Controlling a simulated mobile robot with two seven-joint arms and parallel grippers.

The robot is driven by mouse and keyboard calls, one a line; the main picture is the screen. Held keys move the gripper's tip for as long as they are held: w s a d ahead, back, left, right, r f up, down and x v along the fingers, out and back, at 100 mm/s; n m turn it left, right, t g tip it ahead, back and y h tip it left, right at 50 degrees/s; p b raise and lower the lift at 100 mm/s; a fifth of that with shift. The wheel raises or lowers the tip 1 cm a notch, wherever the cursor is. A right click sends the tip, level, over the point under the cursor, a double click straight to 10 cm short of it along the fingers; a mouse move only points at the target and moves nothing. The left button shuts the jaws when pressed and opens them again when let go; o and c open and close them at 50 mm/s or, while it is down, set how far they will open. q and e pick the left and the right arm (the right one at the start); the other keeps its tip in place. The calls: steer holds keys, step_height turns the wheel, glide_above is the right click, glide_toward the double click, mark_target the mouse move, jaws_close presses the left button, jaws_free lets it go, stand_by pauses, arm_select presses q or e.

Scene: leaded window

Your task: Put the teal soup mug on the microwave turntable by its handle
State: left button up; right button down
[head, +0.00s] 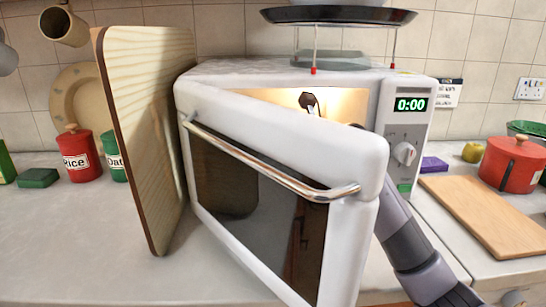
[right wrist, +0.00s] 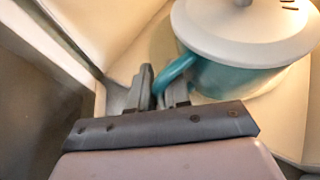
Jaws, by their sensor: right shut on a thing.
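The teal soup mug (right wrist: 235,78) with a white lid (right wrist: 245,25) shows in the right wrist view, upright as far as I can see. My right gripper (right wrist: 163,92) is shut on its teal handle (right wrist: 176,72), one finger on each side. A pale round surface, seemingly the turntable (right wrist: 272,108), shows beneath the mug; I cannot tell whether the mug touches it. In the head view my right arm reaches behind the door into the lit microwave (head: 407,120), and the door hides the mug and gripper. My left gripper is not in view.
The microwave door (head: 285,130) stands partly open towards me, with a chrome handle (head: 265,165). A wooden board (head: 150,120) stands left of it. A rack with a dark tray (head: 338,16) is on top. A chopping board (head: 490,210) and red pot (head: 512,165) are at right.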

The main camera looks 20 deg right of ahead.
steer(key=w, duration=0.1)
steer(key=w+d+f, duration=0.1)
steer(key=w, duration=0.1)
steer(key=w+f, duration=0.1)
steer(key=w, duration=0.1)
steer(key=shift+d+f, duration=0.15)
steer(key=shift+d, duration=0.1)
steer(key=shift+w+d+f, duration=0.15)
steer(key=shift+w+f, duration=0.35)
steer(key=shift+w, duration=0.1)
steer(key=shift+w+d+f, duration=0.15)
steer(key=shift+w+f, duration=0.35)
steer(key=shift+w, duration=0.1)
steer(key=c, duration=1.4)
jaws_free()
steer(key=shift+f, duration=0.3)
steer(key=o, duration=0.3)
steer(key=shift+s, duration=0.1)
